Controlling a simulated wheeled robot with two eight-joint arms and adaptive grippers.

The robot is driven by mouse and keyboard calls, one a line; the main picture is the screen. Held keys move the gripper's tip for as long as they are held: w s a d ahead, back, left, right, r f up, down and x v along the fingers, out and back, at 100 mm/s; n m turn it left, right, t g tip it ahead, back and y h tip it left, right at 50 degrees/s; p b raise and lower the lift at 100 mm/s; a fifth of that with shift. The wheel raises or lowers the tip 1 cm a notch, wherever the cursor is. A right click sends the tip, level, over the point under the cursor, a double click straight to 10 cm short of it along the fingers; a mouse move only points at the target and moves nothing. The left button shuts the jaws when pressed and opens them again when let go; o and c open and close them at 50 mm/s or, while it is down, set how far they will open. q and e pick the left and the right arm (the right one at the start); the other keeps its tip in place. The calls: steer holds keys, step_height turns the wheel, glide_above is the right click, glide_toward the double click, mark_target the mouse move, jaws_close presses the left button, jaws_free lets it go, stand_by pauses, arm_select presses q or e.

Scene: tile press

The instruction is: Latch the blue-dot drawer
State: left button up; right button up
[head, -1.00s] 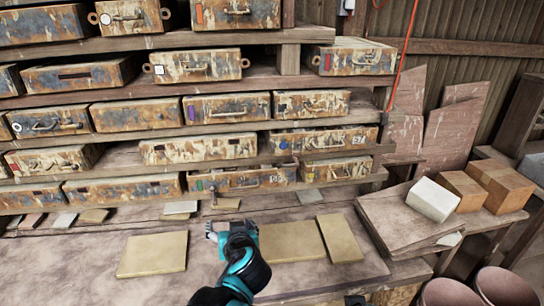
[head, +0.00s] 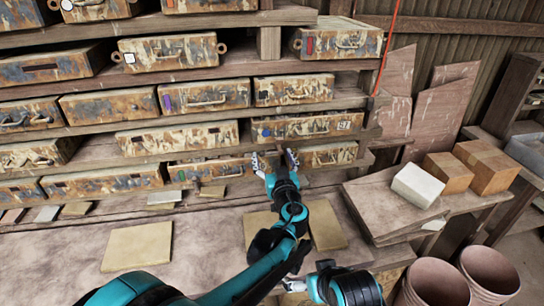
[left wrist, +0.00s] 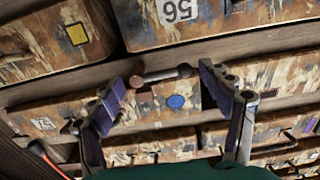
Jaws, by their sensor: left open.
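The blue-dot drawer (head: 300,128) is a worn, paint-flaked drawer with a blue dot, a handle and a number label, on the shelf at right of centre. Its front with the blue dot (left wrist: 176,102) also shows in the left wrist view. A short rod with a rounded knob (left wrist: 184,71) lies about level along the shelf edge beside that front. My left gripper (head: 275,160) is open just below the drawer in the head view. In the left wrist view its fingers (left wrist: 160,75) stand either side of the rod, with no clear contact. What seems my right gripper (head: 295,284) is partly visible at the bottom.
Similar drawers fill the shelves around. Tan tiles (head: 137,247) lie on the bench. Blocks (head: 447,172) and buckets (head: 490,272) stand at right.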

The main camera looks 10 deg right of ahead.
arm_select(q)
steer(key=shift+w, duration=0.3)
steer(key=c, duration=1.1)
steer(key=shift+o, duration=0.2)
